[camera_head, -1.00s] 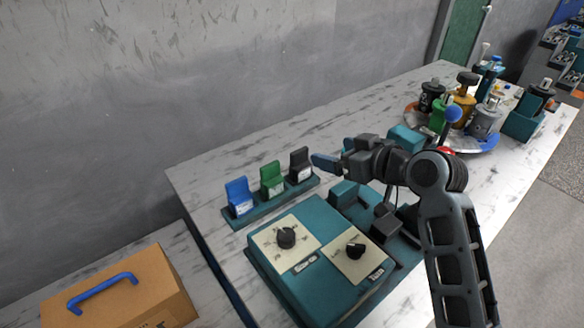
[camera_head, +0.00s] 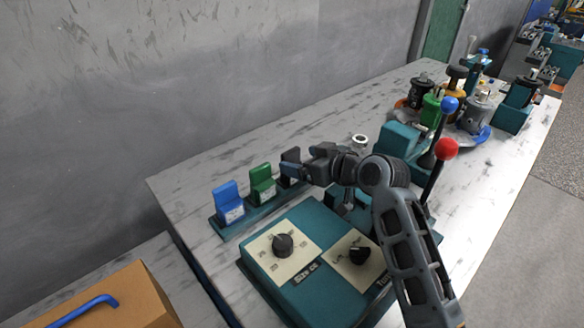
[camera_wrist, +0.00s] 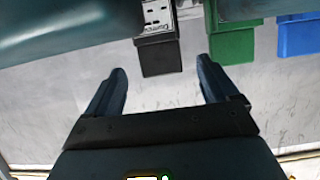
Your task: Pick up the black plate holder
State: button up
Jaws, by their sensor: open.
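The black plate holder (camera_head: 289,158) stands at the right end of a row of three on a teal base. In the head view it is partly hidden by my gripper (camera_head: 305,168), which is right at it from the right side. In the wrist view the black plate holder (camera_wrist: 160,55), with a white label, is just ahead of the gap between the two fingertips of my gripper (camera_wrist: 162,75). The fingers are apart and nothing is held. Whether a finger touches the holder I cannot tell.
The green holder (camera_head: 262,182) and blue holder (camera_head: 228,200) stand to its left on the same base (camera_head: 232,228). A teal control box (camera_head: 310,262) with two black knobs is in front. Levers with a blue ball (camera_head: 449,104) and a red ball (camera_head: 446,149) rise to the right.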

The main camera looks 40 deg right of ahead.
jog(key=shift+x, duration=1)
jog(key=c, duration=1.2)
